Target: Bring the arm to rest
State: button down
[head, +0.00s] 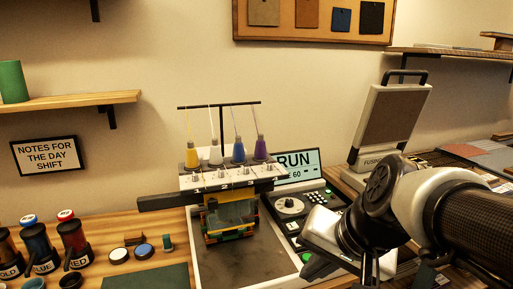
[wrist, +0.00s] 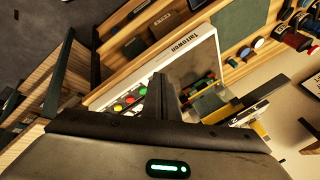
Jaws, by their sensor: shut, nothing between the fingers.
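My arm reaches in from the right in the head view, bent over the right part of the table. My gripper (head: 370,272) points down near the bottom edge there, partly cut off by the frame. In the wrist view my gripper (wrist: 160,98) shows its dark fingers together, with nothing between them. The fingers are seen over the white-edged sewing machine base (wrist: 205,55) and its coloured buttons. Whether they touch anything below cannot be told.
The sewing machine (head: 225,185) with several thread cones stands left of my arm, beside a control panel (head: 300,208). A heat press (head: 390,120) stands open behind my arm. A shelf (head: 70,101) hangs above.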

jog(key=s+d+r+n+h, duration=0.1)
jog(key=s+d+n+h, duration=0.2)
jog(key=s+d+n, duration=0.15)
notch_tip(320, 180, up, 21)
jog(key=s+p, duration=0.1)
jog(key=p, duration=2)
jog(key=shift+a, duration=0.25)
dwell(4.3)
